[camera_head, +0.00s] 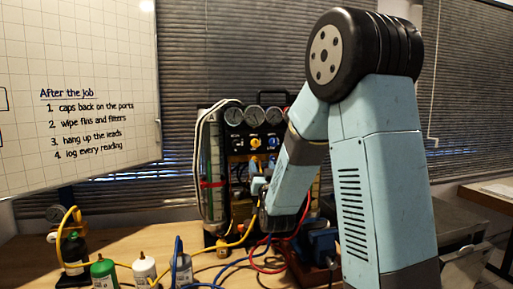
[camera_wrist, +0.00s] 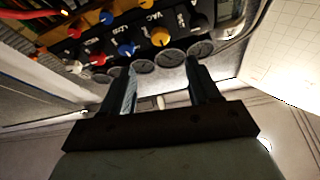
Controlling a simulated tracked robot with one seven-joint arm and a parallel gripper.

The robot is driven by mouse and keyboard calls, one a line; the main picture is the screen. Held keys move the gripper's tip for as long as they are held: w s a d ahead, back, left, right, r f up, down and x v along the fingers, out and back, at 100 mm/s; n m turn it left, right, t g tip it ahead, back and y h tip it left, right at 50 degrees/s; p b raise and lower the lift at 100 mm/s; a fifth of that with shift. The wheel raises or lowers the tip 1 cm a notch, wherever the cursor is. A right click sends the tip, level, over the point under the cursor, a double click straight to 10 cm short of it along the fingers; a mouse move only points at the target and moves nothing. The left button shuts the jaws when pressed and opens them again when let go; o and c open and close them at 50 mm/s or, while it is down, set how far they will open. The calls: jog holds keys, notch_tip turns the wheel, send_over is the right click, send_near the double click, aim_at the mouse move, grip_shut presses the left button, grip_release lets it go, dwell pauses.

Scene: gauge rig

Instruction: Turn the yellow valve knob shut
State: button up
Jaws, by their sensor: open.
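The yellow valve knob (camera_head: 255,143) is on the front of the dark gauge rig (camera_head: 235,128), just below the row of round gauges. In the wrist view, which shows the rig upside down, the yellow knob (camera_wrist: 160,38) is beyond the fingertips and roughly in line with the gap between them. My gripper (camera_wrist: 162,68) is open and empty, with its two fingers apart. The fingers look clear of the knob. In the head view my forearm covers the rig's right part, and I cannot make out the fingers there.
Blue knobs (camera_wrist: 127,48) and a red knob (camera_wrist: 98,60) sit close to the yellow one. Round gauges (camera_wrist: 170,58) line the panel edge. Yellow, red and blue hoses cross the bench.

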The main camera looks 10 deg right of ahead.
aim_at(256, 145)
jog(key=x, duration=1.3)
jog(key=shift+w, duration=0.1)
jog(key=c, duration=1)
